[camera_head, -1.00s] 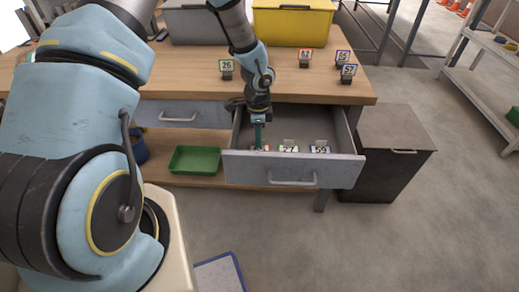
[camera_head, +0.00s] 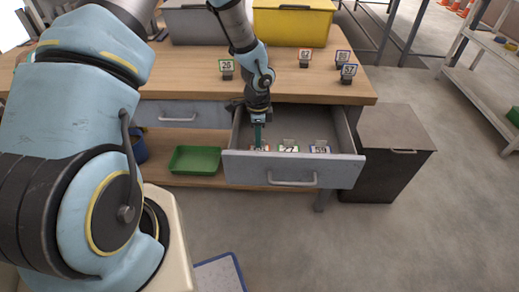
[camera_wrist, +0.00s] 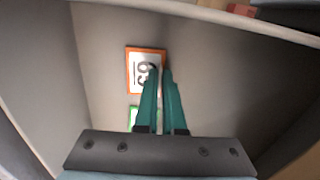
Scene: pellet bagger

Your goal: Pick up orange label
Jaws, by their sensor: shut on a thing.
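The orange label (camera_wrist: 133,68) is a white card with an orange border and black digits, inside the open drawer (camera_head: 235,167). In the wrist view the teal fingers of my gripper (camera_wrist: 164,74) are close together over its right side, and my gripper is shut on it. In the head view my gripper (camera_head: 259,146) reaches down into the left part of the drawer, where the front panel hides the label's lower part. A green-bordered label (camera_wrist: 133,112) lies beside the orange one, partly hidden by my gripper.
The drawer walls stand close around my gripper. Several small label stands, one of them (camera_head: 226,66), are on the wooden bench top (camera_head: 190,82). A green tray (camera_head: 195,158) is on the lower shelf.

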